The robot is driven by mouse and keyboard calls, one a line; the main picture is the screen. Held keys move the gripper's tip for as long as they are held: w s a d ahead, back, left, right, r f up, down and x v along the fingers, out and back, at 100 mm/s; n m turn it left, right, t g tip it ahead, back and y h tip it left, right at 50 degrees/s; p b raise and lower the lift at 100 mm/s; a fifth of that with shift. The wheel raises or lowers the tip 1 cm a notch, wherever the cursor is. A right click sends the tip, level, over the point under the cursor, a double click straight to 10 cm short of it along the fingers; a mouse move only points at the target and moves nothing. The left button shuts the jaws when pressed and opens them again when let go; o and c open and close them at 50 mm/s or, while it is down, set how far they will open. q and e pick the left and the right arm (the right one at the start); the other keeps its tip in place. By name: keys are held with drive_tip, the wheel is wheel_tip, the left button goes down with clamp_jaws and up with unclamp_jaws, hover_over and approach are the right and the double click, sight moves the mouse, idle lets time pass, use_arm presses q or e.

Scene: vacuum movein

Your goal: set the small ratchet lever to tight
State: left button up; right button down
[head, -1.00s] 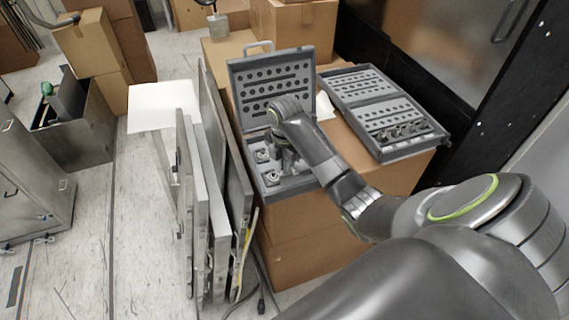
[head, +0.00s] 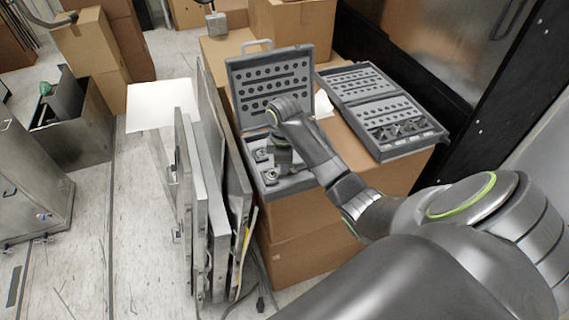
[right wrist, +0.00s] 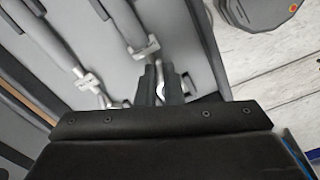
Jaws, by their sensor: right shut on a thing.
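An open grey tool case (head: 290,186) stands on a cardboard box, its lid raised at the back. My right gripper (head: 285,158) reaches down into its tray, and my own wrist hides part of the tray. In the right wrist view my right gripper (right wrist: 160,82) has its dark fingers close together, shut on a small metal part that I take to be the small ratchet lever (right wrist: 186,82). The fingers hide most of it, so its setting cannot be read. Other silver fittings (right wrist: 86,80) lie in the tray beside the fingers. My left gripper is not in view.
A second open case (head: 408,143) with several fittings lies to the right on the same cardboard box (head: 290,235). Grey panels (head: 210,200) stand upright close on the left. A dark frame (head: 455,75) borders the right. Open floor (head: 85,240) lies further left.

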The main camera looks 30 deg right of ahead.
drive_tip(key=shift+m, duration=0.6)
drive_tip(key=c, duration=1.6)
unclamp_jaws()
drive_tip(key=shift+o, duration=0.2)
drive_tip(key=shift+r, duration=0.1)
